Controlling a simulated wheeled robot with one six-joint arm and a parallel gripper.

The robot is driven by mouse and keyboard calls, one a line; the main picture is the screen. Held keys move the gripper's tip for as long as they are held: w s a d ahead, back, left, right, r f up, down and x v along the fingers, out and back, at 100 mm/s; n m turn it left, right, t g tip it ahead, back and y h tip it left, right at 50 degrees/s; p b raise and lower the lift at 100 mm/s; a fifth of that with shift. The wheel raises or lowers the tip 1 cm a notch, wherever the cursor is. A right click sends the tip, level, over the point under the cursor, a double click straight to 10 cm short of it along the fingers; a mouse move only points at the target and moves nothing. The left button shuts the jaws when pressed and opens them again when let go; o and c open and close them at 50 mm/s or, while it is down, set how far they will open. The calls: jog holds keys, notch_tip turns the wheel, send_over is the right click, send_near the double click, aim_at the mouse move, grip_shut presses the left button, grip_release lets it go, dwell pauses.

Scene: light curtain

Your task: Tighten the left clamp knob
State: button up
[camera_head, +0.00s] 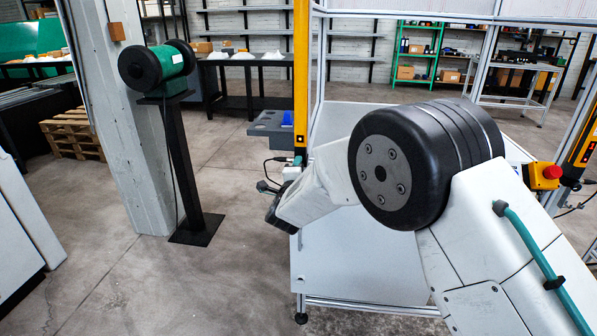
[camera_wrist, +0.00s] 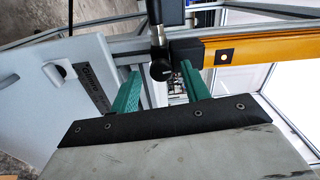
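In the wrist view, my gripper (camera_wrist: 160,82) is open, with its two green fingers apart. A black clamp knob (camera_wrist: 161,69) shows between the fingertips, below a dark upright rod. I cannot tell whether the fingers touch it; a gap shows on each side. The yellow light curtain bar (camera_wrist: 232,50) with a black end lies just right of the knob. In the head view, the left yellow light curtain post (camera_head: 301,75) stands upright behind my white arm. My arm hides much of the area around its lower end, and the knob cannot be made out clearly there.
A metal frame with a white panel (camera_head: 345,270) stands under my arm. A red stop button (camera_head: 550,172) sits at the right. A black post (camera_head: 185,165) stands left; floor between is clear.

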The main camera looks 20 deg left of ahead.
jog(key=v, duration=0.7)
jog(key=shift+s, duration=0.4)
